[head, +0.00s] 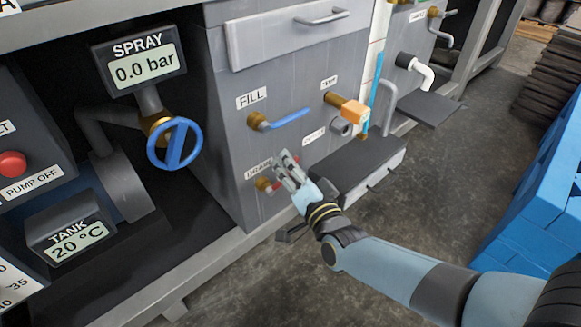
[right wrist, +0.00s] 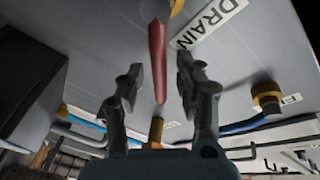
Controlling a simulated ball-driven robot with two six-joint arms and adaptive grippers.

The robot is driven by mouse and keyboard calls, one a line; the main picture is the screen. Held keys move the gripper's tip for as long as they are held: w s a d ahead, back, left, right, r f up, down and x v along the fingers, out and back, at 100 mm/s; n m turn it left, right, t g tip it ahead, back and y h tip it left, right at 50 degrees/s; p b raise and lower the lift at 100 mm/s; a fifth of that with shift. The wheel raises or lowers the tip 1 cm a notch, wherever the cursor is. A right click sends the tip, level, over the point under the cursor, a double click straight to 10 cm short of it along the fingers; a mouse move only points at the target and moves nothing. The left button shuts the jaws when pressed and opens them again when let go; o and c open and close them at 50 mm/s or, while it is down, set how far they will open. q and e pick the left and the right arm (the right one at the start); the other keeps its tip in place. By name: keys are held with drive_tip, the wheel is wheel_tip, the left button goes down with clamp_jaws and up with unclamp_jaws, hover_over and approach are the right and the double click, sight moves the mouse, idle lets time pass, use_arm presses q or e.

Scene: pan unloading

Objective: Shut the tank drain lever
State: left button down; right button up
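The red drain lever (right wrist: 157,60) extends from its brass valve fitting (head: 263,184), under the DRAIN label (right wrist: 212,20), on the grey tank panel. In the head view it is mostly hidden behind my right gripper (head: 287,167), with only bits of red showing. In the right wrist view my right gripper (right wrist: 160,75) is open, with one finger on each side of the lever's free end. A gap shows between the lever and each finger. My left gripper is not in view.
Above the drain is the blue FILL lever (head: 285,118), with an orange-handled valve (head: 350,108) to its right. A dark step (head: 370,165) juts out right of my gripper. A blue handwheel (head: 174,144) is at left; blue crates (head: 540,215) stand at right.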

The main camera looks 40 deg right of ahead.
clamp_jaws()
drive_tip(key=shift+f, duration=0.1)
idle(0.4)
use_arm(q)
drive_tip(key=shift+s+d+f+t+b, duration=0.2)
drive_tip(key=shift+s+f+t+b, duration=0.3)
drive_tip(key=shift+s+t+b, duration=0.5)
use_arm(e)
drive_tip(key=shift+d+f+m+g+y, duration=0.25)
drive_tip(key=shift+f+m, duration=0.5)
drive_tip(key=shift+m, duration=0.4)
drive_tip(key=shift+d+f+m+g+y, duration=0.2)
drive_tip(key=shift+f+m+g, duration=0.15)
drive_tip(key=shift+f+m, duration=0.6)
drive_tip(key=shift+d+f+m+g+y, duration=0.15)
drive_tip(key=shift+d+f+m+g, duration=0.25)
drive_tip(key=shift+m, duration=1)
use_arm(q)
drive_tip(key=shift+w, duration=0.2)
use_arm(e)
drive_tip(key=shift+s+a+f, duration=0.1)
drive_tip(key=shift+a+f, duration=0.05)
unclamp_jaws()
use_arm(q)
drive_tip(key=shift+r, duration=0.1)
